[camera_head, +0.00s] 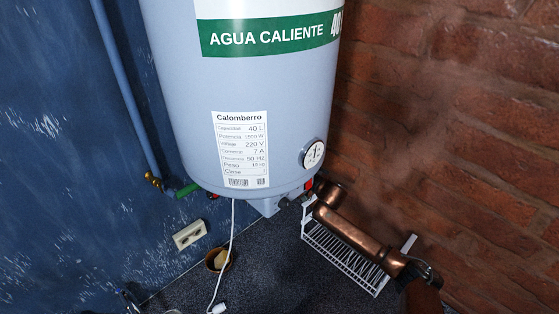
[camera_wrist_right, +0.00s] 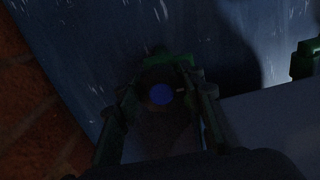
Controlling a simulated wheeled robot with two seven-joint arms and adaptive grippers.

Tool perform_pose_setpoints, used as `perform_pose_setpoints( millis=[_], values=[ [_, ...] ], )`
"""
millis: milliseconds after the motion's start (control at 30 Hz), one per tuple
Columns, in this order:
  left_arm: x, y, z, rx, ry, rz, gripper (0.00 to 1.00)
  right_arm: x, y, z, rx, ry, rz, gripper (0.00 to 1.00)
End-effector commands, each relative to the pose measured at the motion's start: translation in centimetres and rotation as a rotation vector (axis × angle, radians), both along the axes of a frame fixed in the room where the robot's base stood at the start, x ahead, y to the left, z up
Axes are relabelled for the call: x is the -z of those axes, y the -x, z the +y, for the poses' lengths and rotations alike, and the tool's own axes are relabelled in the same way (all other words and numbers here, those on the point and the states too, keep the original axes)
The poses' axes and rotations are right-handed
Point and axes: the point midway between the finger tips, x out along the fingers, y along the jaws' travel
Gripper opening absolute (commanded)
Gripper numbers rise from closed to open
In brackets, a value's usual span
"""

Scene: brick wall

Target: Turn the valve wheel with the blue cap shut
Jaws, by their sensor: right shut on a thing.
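In the right wrist view, the blue cap (camera_wrist_right: 160,95) of the valve wheel shows as a round blue spot between the two dark fingers of my right gripper (camera_wrist_right: 160,83). The fingers stand on either side of it, shut on the wheel. The view is dark, so the wheel's rim and its exact angle cannot be made out. Green fittings show around the valve.
The large pale water heater (camera_head: 180,70) hangs close by, with a round gauge (camera_head: 314,153). A brick wall (camera_head: 470,120) bounds the right. A white wire rack (camera_head: 345,262) is low at right. A white cord (camera_head: 230,250), wall socket (camera_head: 189,234) and small brown pot (camera_head: 217,260) are below.

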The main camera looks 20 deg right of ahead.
Motion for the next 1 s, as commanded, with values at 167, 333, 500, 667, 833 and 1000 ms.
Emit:
perform_pose_setpoints(
  millis=[167,333,500,667,833,1000],
  values=[
    [0.01,-0.01,-0.01,0.0,0.0,0.0,0.43,0.27,0.03,0.0,0.001,-0.006,0.006,0.12],
    [0.01,0.0,-0.01,0.0,0.0,0.0,0.43,0.27,0.03,0.0,0.001,-0.005,0.006,0.12],
    [0.01,-0.01,0.0,0.0,0.0,0.0,0.43,0.22,0.02,0.01,0.0,-0.005,0.005,0.46],
    [0.01,-0.01,-0.01,0.0,0.0,0.0,0.43,0.12,0.01,0.01,0.0,-0.004,0.004,0.54],
    [0.0,0.03,0.03,0.0,0.0,0.0,0.43,0.06,0.01,0.01,0.0,-0.003,0.002,0.54],
    [0.01,0.11,0.17,0.0,-0.001,0.001,0.43,0.12,0.71,-0.28,0.0,-0.003,0.003,0.54]
  ],
)
